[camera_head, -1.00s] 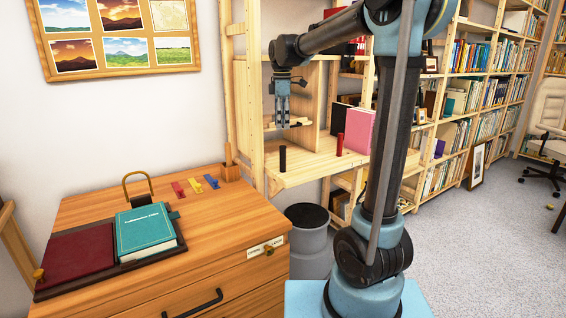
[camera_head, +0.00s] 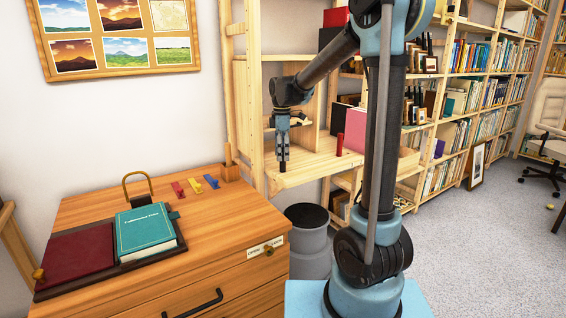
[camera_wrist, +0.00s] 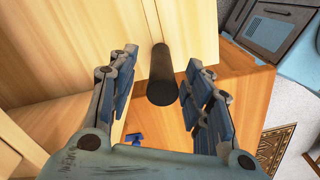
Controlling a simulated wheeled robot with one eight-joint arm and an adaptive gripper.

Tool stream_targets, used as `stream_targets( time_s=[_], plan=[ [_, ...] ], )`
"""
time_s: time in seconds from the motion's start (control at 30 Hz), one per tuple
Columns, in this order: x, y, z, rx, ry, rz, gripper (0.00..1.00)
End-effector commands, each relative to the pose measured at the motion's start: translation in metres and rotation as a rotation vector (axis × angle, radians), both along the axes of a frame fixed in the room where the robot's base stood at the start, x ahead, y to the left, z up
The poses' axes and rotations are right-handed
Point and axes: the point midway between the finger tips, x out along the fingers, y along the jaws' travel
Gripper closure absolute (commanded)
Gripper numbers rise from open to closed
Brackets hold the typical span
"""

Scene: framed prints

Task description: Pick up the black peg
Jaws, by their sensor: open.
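The black peg (camera_wrist: 162,77) stands on the light wooden shelf. In the wrist view it lies between the two open fingers of my gripper (camera_wrist: 160,95), a little nearer the right finger, and I see no contact. In the head view my gripper (camera_head: 283,156) points down at the peg (camera_head: 283,166), with its fingers around the peg's upper part. Much of the peg is hidden there by the fingers.
A red peg (camera_head: 340,145) stands to the right on the same shelf (camera_head: 312,167), with a pink book (camera_head: 356,130) behind it. Shelf uprights stand close on the left. A wooden cabinet (camera_head: 215,222) with a teal book (camera_head: 146,229) stands lower left.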

Motion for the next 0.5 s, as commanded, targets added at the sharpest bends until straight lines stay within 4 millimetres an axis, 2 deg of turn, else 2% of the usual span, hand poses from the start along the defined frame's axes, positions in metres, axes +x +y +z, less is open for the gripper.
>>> stream_targets(
  time_s=[0.3,0.5],
  plan=[
    [0.000,-0.004,-0.039,0.000,0.000,-0.001,0.54],
    [0.000,-0.004,-0.048,0.000,0.000,-0.001,0.54]
  ],
)
